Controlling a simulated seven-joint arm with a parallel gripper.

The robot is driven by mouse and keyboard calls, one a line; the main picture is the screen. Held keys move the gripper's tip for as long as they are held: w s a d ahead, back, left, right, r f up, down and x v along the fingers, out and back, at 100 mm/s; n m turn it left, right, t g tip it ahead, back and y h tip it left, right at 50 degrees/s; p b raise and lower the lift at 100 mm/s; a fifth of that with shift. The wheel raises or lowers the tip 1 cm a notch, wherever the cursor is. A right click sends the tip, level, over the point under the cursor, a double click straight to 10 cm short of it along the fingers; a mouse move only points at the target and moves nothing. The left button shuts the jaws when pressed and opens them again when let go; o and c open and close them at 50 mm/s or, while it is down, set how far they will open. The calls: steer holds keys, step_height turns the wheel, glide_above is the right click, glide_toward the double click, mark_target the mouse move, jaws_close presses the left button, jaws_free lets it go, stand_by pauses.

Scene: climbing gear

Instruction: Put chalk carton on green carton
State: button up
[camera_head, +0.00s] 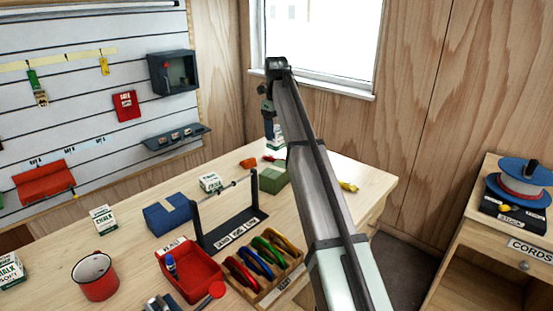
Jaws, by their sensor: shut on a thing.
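My gripper (271,132) hangs from the end of my arm, toward the back of the table. It is shut on a white and green chalk carton (279,138), which is partly hidden behind the gripper and arm. The held carton appears above and behind the green carton (274,181), a green box with a lighter band on the table; whether they touch I cannot tell. My arm covers the right side of the green carton. Other white and green chalk cartons stand on the table: one near the middle (210,183), one at left (103,219), one at the left edge (10,271).
A black stand with a rod (228,236) stands in front of the green carton, beside a blue box (168,215). A red bin (190,275), a rack of coloured rings (262,262) and a red mug (95,277) are nearer. Small orange and yellow items lie nearby.

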mark_target(277, 128)
steer(key=shift+f, duration=4.25)
steer(key=shift+f, duration=0.1)
steer(key=o, duration=1.1)
step_height(277, 128, up, 12)
steer(key=shift+r, duration=0.15)
